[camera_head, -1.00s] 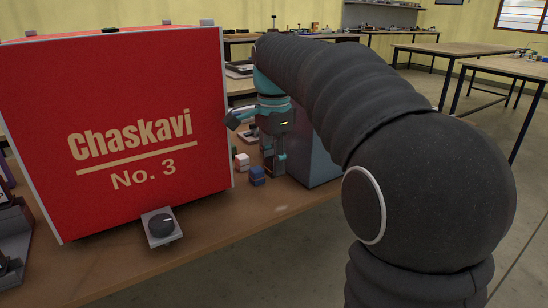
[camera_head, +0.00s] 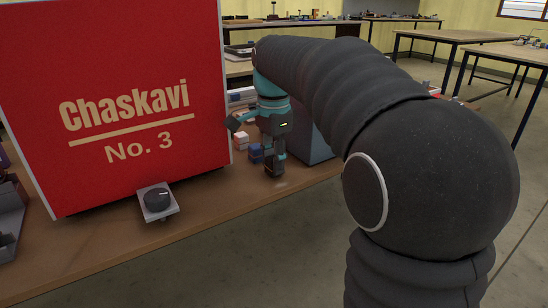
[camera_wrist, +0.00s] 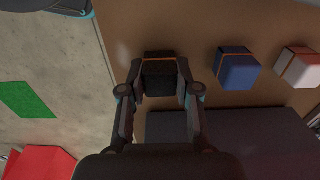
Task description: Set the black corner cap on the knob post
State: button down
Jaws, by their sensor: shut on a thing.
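The black corner cap (camera_wrist: 158,76) is a small dark block with an orange band. In the wrist view it sits between the two fingers of my gripper (camera_wrist: 160,88), which is shut on it. In the head view my gripper (camera_head: 274,170) points down at the table's right edge, beside the lightbox, and the cap is hard to make out there. The knob post (camera_head: 157,200) is a dark round knob on a pale square plate at the front of the lightbox, far to the left of my gripper. Nothing sits on the knob.
A blue block (camera_wrist: 237,69) and a white block (camera_wrist: 298,67) stand beside the cap. A grey box (camera_head: 308,140) is close behind my gripper. The wooden table (camera_head: 110,255) front is clear.

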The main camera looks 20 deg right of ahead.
jog(key=shift+f, duration=0.1)
jog(key=c, duration=0.7)
grip_release()
jog(key=shift+c, duration=0.2)
notch_tip(320, 180, up, 6)
jog(key=p, duration=0.5)
jog(key=shift+f, duration=0.2)
jog(key=shift+r+p, duration=0.3)
jog(key=shift+r, duration=0.9)
